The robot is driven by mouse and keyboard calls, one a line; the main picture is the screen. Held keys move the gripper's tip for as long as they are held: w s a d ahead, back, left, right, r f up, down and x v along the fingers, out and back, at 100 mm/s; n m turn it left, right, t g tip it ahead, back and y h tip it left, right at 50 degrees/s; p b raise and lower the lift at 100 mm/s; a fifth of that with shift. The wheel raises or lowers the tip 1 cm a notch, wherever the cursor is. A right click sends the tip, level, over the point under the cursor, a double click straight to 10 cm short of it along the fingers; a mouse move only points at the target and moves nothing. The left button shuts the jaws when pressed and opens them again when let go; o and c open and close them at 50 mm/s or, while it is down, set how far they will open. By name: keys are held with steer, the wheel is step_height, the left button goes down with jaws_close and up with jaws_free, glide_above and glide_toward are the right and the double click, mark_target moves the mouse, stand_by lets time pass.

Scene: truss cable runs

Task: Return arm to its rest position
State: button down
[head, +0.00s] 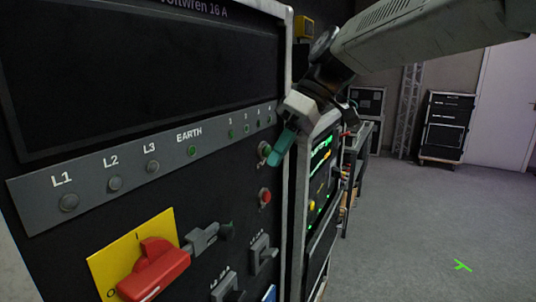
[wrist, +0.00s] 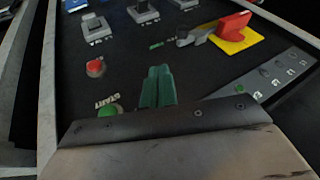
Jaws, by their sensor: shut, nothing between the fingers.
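My gripper (head: 281,152) is in front of the right edge of the black power panel (head: 140,195) in the head view, at the end of my raised grey arm. Its teal fingers are together and hold nothing. In the wrist view the shut fingers (wrist: 158,76) point at the panel face, between the green START button (wrist: 108,110) and the row of lamps. In the head view a round button (head: 264,149) is close beside the fingertips. I cannot tell whether they touch it.
The panel carries a red rotary switch (head: 153,270) on a yellow plate, a red button (head: 264,195) and several grey breakers (head: 263,254). A rack with lit screens (head: 321,160) stands just behind. Open grey floor (head: 430,230) lies to the right, with black cases (head: 444,125) at the back.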

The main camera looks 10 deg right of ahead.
steer(key=s+d+f+m+h, duration=0.2)
steer(key=s+d+f+m, duration=0.1)
steer(key=s, duration=0.4)
steer(key=s+d+f+m+t+h, duration=0.1)
steer(key=s+d+f+m+h, duration=0.1)
steer(key=s+d+f+m, duration=0.2)
steer(key=s+d+f+m+t+h, duration=0.1)
steer(key=s+d+f, duration=0.4)
steer(key=s, duration=0.5)
step_height(320, 180, down, 2)
steer(key=m+h, duration=0.1)
steer(key=m, duration=0.1)
steer(key=shift+m+h, duration=0.3)
steer(key=shift+s+f, duration=0.1)
